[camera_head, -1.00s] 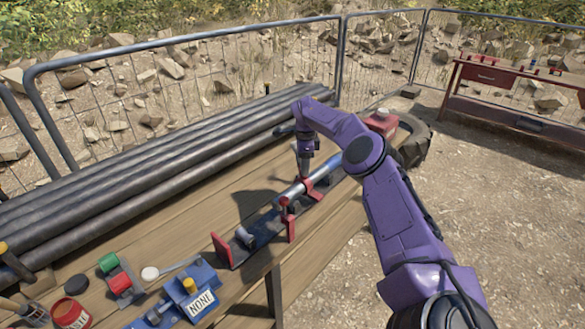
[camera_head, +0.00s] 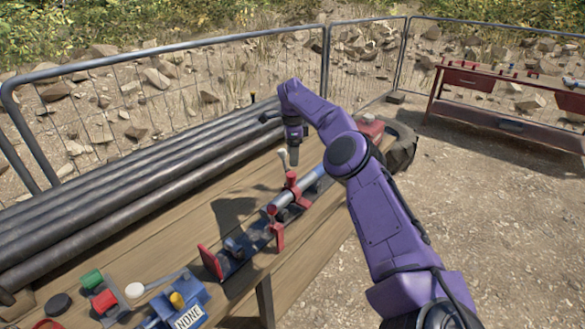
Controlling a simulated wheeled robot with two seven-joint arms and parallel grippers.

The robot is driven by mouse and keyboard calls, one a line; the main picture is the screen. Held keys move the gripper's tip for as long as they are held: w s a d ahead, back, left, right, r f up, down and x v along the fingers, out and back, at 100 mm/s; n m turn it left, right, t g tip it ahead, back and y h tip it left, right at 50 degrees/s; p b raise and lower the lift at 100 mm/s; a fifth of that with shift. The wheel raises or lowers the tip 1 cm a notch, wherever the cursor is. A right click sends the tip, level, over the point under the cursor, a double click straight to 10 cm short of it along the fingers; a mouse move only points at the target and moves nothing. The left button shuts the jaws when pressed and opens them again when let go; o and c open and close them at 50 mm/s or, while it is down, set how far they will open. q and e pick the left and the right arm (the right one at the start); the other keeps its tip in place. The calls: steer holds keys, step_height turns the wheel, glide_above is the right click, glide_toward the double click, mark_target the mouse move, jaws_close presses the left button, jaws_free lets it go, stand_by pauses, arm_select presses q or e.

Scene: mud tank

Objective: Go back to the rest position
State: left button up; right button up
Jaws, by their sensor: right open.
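My right arm is purple and comes in from the lower right. Its gripper (camera_head: 294,155) points down over the wooden table (camera_head: 150,245), just behind the red clamp of a blue rail fixture (camera_head: 245,255). The gripper is open and I see nothing held in it. A grey metal tube (camera_head: 311,181) lies in the fixture's red supports, apart from the gripper. My left gripper is not in view.
Long dark pipes (camera_head: 130,186) lie along the table's far side. A blue device with a "NONE" label (camera_head: 188,305), a green cylinder (camera_head: 91,279) and a white disc (camera_head: 134,290) are at lower left. A metal fence (camera_head: 326,55) and a red bench (camera_head: 480,110) stand behind.

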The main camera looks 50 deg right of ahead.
steer(key=shift+r+p, duration=0.5)
steer(key=shift+r, duration=1.1)
